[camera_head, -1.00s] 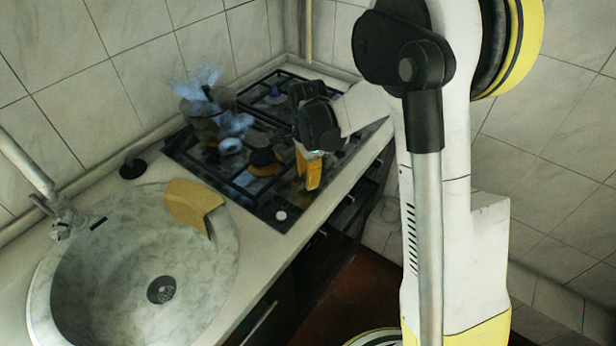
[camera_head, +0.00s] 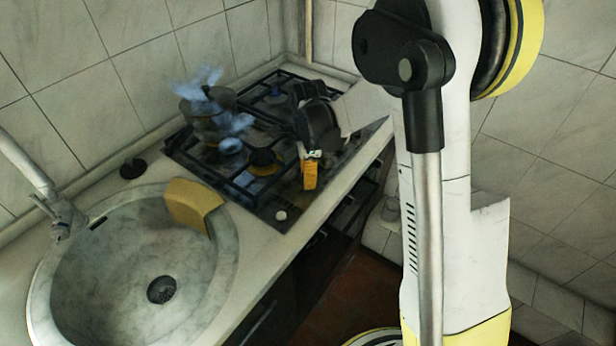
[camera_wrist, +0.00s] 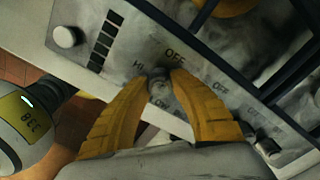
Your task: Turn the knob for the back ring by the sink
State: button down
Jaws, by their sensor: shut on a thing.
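The stovetop (camera_head: 250,199) has a light control panel on its front edge, seen close up in the wrist view. My gripper (camera_wrist: 161,76) has its two yellow fingers closed on a small grey knob (camera_wrist: 159,88), one finger on each side. OFF is printed just above this knob and HI to its upper left. In the head view my gripper (camera_head: 309,172) is over the stove's front edge, and the held knob is hidden. More dark knobs (camera_wrist: 265,146) lie farther right along the panel in the wrist view.
A pot (camera_head: 204,117) with bluish wisps around it stands at the back of the stove. A white round button (camera_wrist: 65,37) sits at the panel's end. The sink (camera_head: 120,290), with a yellow piece (camera_head: 193,205) on its rim, lies left of the stove.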

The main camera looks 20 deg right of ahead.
jog(key=c, duration=1)
grip_release()
jog(key=shift+c, duration=0.2)
notch_tip(320, 180, up, 12)
jog(key=s+r+n+t, duration=0.2)
jog(key=s+n+t, duration=0.1)
jog(key=s+n, duration=0.7)
jog(key=s+r+n+t, duration=0.3)
jog(key=s+n+t, duration=0.1)
jog(key=s+n, duration=0.6)
jog(key=shift+r, duration=0.2)
